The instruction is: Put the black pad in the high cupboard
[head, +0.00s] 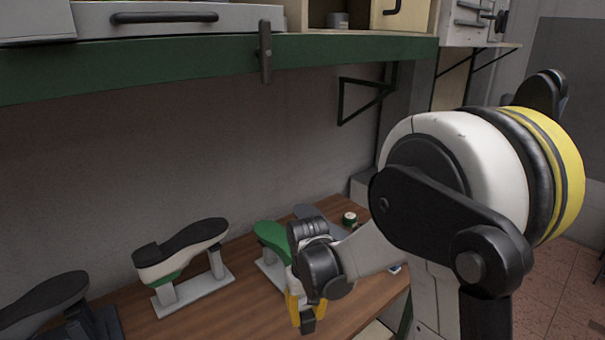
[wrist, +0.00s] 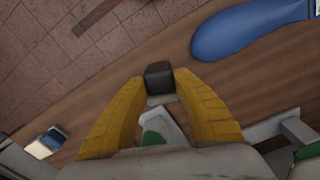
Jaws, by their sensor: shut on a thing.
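The black pad (head: 308,322) is a small dark block held at the tips of my gripper (head: 302,306). My gripper points down and is above the wooden bench, near the front edge. In the wrist view, the black pad (wrist: 159,74) sits between the yellow fingertips (wrist: 161,88), with the bench below it. At the top of the head view, a wooden cupboard (head: 401,13) stands on the green-edged shelf. Its door has a black handle, and an open space with a small grey item shows left of the door. The cupboard's upper part is out of frame.
Shoe lasts on stands fill the wooden bench (head: 245,305): a white-and-black one (head: 180,250) and a green one (head: 270,238). A blue last (wrist: 245,30) lies near the wrist. The green shelf edge (head: 170,62) overhangs the bench. A small jar (head: 349,218) stands behind.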

